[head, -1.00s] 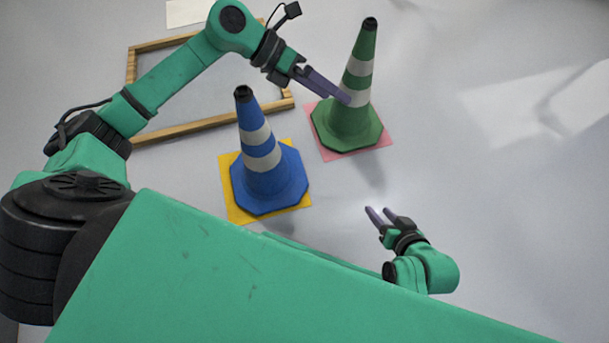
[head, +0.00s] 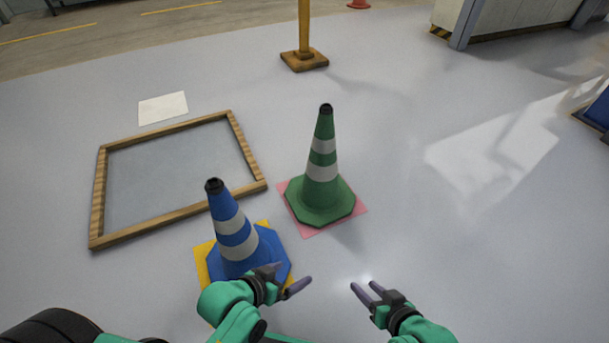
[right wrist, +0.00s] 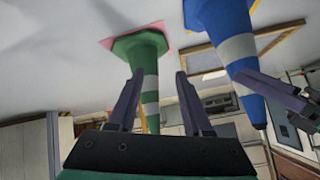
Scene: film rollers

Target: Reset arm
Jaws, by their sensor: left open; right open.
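My left gripper (head: 287,282) is open and empty, low in the head view, in front of the blue cone's base. My right gripper (head: 364,290) is open and empty to its right, over bare floor. In the right wrist view my right gripper's two fingers (right wrist: 155,88) stand apart, with the green cone showing behind them. The blue cone (head: 226,216) with white bands stands upright on a yellow square (head: 203,268). The green cone (head: 322,188) with white bands stands upright on a pink square (head: 350,213). The left gripper partly hides the blue cone's base.
A wooden frame (head: 98,203) lies on the floor at the left, with a white sheet (head: 163,107) behind it. A yellow post on a brown base (head: 304,60) stands at the back. The floor on the right is largely clear.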

